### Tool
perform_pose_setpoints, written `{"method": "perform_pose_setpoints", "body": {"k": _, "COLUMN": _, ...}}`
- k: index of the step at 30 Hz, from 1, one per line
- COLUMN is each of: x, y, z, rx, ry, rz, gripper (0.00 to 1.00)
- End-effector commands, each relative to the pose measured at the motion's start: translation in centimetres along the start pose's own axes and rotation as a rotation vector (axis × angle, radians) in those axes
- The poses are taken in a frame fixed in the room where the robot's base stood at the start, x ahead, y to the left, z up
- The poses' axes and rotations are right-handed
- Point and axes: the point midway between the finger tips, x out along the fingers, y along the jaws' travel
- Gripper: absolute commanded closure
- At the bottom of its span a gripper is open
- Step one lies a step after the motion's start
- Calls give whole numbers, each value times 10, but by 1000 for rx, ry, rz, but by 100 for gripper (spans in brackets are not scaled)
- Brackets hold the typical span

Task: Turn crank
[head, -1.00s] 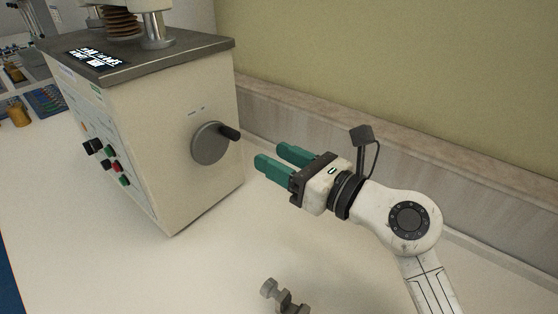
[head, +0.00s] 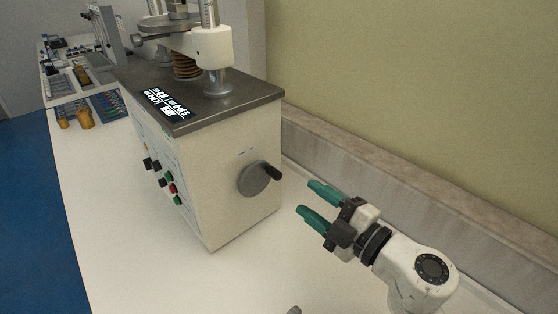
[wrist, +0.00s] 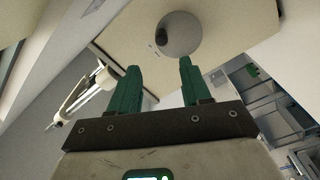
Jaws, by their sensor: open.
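The crank is a grey disc (head: 255,180) with a short black handle (head: 272,172) on the right side face of a cream tester (head: 235,150). My gripper (head: 309,197) is open and empty, with two green fingers pointing at the crank from the right. A gap separates the fingertips from the handle. In the wrist view the crank disc (wrist: 179,34) shows beyond the fingertips, between them and nearer the right one. Its dark handle (wrist: 161,37) is at the disc's left edge there.
The tester stands on a white table (head: 120,240). A wall ledge (head: 400,190) runs close behind my gripper. Yellow objects (head: 84,118) and blue trays (head: 108,105) lie at the far left. A small grey object (head: 294,310) is at the bottom edge.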

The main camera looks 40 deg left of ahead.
Motion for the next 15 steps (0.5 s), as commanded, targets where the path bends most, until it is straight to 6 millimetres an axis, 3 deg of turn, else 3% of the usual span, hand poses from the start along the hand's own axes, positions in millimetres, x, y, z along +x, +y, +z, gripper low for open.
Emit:
{"method": "perform_pose_setpoints", "body": {"k": 3, "x": -2, "y": 1, "z": 3, "rx": 192, "ry": -15, "rz": -3, "gripper": 52}}
{"method": "perform_pose_setpoints", "body": {"k": 6, "x": -3, "y": -2, "z": 5, "rx": 277, "ry": -19, "rz": -3, "gripper": 52}}
{"method": "perform_pose_setpoints", "body": {"k": 11, "x": 5, "y": -4, "z": 6, "rx": 303, "ry": -20, "rz": -4, "gripper": 52}}
{"method": "perform_pose_setpoints", "body": {"k": 15, "x": 23, "y": -5, "z": 6, "rx": 300, "ry": -19, "rz": -5, "gripper": 52}}
